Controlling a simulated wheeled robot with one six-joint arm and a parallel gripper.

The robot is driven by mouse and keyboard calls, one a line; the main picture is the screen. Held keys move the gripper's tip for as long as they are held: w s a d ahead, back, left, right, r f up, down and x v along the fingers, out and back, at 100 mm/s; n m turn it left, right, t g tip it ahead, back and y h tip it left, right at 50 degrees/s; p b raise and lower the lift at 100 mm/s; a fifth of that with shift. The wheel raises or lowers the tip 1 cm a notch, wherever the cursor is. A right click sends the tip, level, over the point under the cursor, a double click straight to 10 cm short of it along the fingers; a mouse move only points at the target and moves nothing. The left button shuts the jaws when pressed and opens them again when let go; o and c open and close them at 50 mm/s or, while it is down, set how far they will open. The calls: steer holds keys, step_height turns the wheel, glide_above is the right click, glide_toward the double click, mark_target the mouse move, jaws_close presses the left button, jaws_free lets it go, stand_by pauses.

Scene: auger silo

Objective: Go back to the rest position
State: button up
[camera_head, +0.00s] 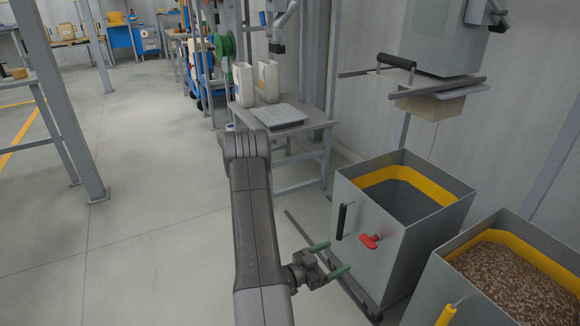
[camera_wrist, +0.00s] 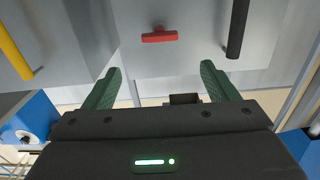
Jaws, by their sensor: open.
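My gripper (camera_head: 330,261) is at the end of my dark arm, low in front of the nearer-left grey bin. Its two green fingers stand apart with nothing between them. In the wrist view my gripper (camera_wrist: 160,90) points at the bin's front face. A red T-shaped handle (camera_head: 371,241) sits on that face, and it also shows ahead of the fingers in the wrist view (camera_wrist: 160,36). A black bar handle (camera_head: 342,221) is on the same face, left of the red one. The fingers appear clear of both handles.
The grey bin (camera_head: 357,204) with a yellow inner band looks empty. A second bin (camera_head: 440,268) at right holds brown granules and has a yellow handle (camera_head: 447,315). A black-handled slide plate (camera_head: 397,63) hangs above. A small table (camera_head: 310,120) stands behind. Floor at left is clear.

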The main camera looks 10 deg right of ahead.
mark_target(364, 243)
steer(key=b+x, duration=0.2)
steer(key=x, duration=1)
steer(key=shift+d, duration=0.1)
steer(key=shift+w+d+r, duration=0.1)
